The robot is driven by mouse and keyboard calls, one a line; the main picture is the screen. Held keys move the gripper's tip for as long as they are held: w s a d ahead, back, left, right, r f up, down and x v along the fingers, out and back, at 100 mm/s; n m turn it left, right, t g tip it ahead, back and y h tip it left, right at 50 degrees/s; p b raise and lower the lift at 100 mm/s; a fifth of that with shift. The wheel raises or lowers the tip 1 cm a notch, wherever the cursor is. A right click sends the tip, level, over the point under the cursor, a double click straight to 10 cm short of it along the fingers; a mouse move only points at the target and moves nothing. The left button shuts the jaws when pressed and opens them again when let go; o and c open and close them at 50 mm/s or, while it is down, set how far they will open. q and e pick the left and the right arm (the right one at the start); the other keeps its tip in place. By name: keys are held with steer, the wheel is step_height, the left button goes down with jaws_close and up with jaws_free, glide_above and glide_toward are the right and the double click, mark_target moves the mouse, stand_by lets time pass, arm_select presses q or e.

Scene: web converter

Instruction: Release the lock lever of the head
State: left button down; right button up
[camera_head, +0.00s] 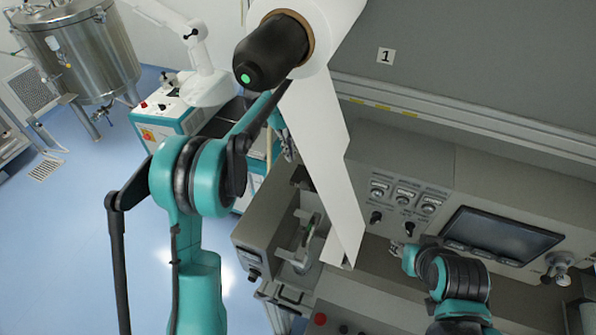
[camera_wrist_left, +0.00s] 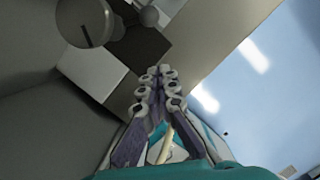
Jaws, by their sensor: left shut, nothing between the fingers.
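My left gripper (camera_head: 287,148) is partly hidden beside the white web strip (camera_head: 325,165) in the head view. In the left wrist view its fingers (camera_wrist_left: 156,80) are closed together with nothing between them. Beyond the fingertips there is a dark block (camera_wrist_left: 140,48) with a small grey ball-ended part (camera_wrist_left: 148,16), and a round grey slotted knob (camera_wrist_left: 85,22) beside it. I cannot tell for sure which part is the lock lever. My right gripper (camera_head: 397,249) is small and partly hidden in front of the control panel; its fingers are not clear.
A black roll core (camera_head: 270,52) with a green spot sticks out above my left arm. The grey machine has a panel of switches (camera_head: 405,195) and a dark screen (camera_head: 500,236). A steel tank (camera_head: 80,55) stands at the back left. Blue floor (camera_head: 90,220) is open at left.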

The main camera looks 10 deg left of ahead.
mark_target(300, 182)
arm_select(q)
steer(key=x, duration=0.3)
steer(key=shift+f, duration=0.35)
steer(key=shift+s+d+f+p, duration=0.25)
steer(key=shift+s+d+p, duration=0.2)
steer(key=shift+s+d, duration=0.95)
steer(key=shift+s, duration=0.15)
steer(key=shift+f, duration=0.1)
steer(key=shift+w, duration=0.15)
